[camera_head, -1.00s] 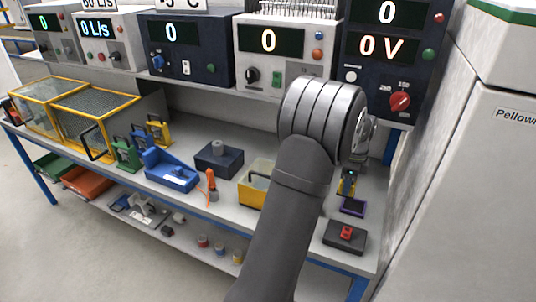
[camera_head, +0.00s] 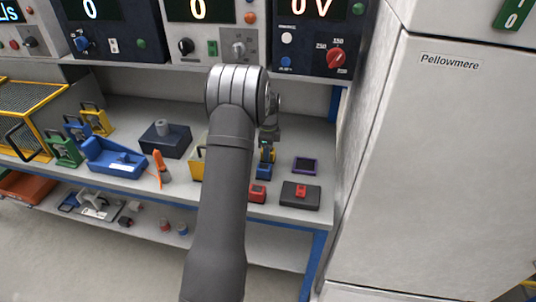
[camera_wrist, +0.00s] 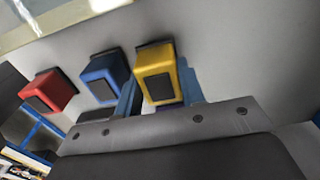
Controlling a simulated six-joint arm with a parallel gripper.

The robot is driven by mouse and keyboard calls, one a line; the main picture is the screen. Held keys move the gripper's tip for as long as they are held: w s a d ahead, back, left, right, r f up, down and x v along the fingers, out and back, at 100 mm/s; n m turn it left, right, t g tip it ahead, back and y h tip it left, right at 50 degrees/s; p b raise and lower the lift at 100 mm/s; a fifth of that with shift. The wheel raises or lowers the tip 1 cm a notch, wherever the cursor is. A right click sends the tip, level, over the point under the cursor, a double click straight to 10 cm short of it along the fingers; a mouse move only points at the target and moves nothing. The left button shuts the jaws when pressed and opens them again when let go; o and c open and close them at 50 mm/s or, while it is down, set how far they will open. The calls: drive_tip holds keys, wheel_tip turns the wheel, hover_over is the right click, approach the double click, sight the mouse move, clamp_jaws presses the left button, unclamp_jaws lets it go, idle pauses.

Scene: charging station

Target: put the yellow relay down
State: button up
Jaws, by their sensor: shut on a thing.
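The yellow relay (camera_wrist: 157,72) is between the blue fingers of my gripper (camera_wrist: 160,92) in the wrist view. My gripper is shut on it. In the head view my gripper (camera_head: 268,143) is over the bench, with the yellow relay (camera_head: 270,154) partly hidden below it. The blue relay (camera_wrist: 103,78) and the red relay (camera_wrist: 49,92) are in a row beside the yellow one. In the head view the blue relay (camera_head: 263,172) and red relay (camera_head: 257,194) stand nearer the bench's front edge. I cannot tell whether the yellow relay touches the bench.
A purple-edged dark pad (camera_head: 305,166) lies to the right of my gripper. A dark block with a red part (camera_head: 300,194) sits in front of it. A yellow bin (camera_head: 197,165) is left, partly behind my arm. A white cabinet (camera_head: 430,150) bounds the right.

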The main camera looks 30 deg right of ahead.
drive_tip(key=shift+f, duration=0.75)
drive_tip(key=shift+f, duration=0.1)
drive_tip(key=o, duration=1)
wheel_tip(320, 180, up, 12)
drive_tip(key=shift+r, duration=0.1)
wheel_tip(320, 180, down, 12)
drive_tip(key=shift+f, duration=0.2)
drive_tip(key=shift+r, duration=2.15)
